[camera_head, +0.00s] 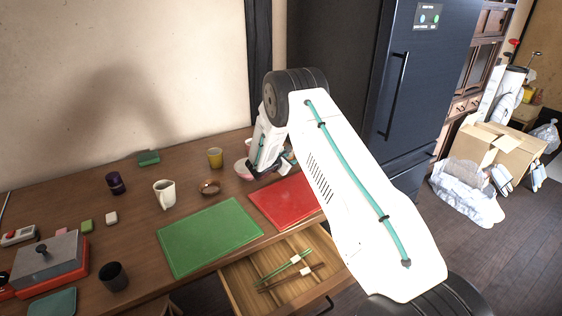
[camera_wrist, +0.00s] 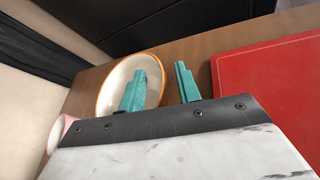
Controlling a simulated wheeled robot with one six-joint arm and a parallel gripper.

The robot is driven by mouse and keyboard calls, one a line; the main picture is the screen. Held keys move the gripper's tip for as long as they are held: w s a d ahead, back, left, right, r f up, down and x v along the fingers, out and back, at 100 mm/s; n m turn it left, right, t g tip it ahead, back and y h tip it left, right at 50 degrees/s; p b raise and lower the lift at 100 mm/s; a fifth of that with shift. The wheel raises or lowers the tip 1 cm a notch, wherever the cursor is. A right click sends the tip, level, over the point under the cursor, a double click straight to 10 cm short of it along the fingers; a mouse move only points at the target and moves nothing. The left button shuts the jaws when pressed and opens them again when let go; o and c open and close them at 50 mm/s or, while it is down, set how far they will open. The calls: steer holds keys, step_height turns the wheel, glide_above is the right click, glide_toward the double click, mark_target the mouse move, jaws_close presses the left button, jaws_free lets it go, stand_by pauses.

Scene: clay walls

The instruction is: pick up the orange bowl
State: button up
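The orange bowl (camera_wrist: 103,92), pale inside with an orange rim, stands on the wooden counter in the wrist view. My gripper (camera_wrist: 160,76) is open, with its two teal fingers apart. The left finger overlaps the bowl's inside and the right finger is outside the rim, so the bowl's right wall lies between them in the picture. I cannot tell whether either finger touches it. In the head view my gripper (camera_head: 273,166) is low over the counter behind the red board, and it and my arm mostly hide the orange bowl.
A pink bowl (camera_wrist: 58,133) is close on the left; it also shows in the head view (camera_head: 241,169). The red board (camera_head: 281,203) lies in front, beside a green board (camera_head: 208,237). A yellow cup (camera_head: 215,158) and a small brown dish (camera_head: 209,188) stand left. A drawer (camera_head: 237,291) is open below.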

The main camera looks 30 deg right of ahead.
steer(key=shift+w+d, duration=0.1)
steer(key=shift+d, duration=0.05)
jaws_close()
steer(key=shift+r, duration=0.1)
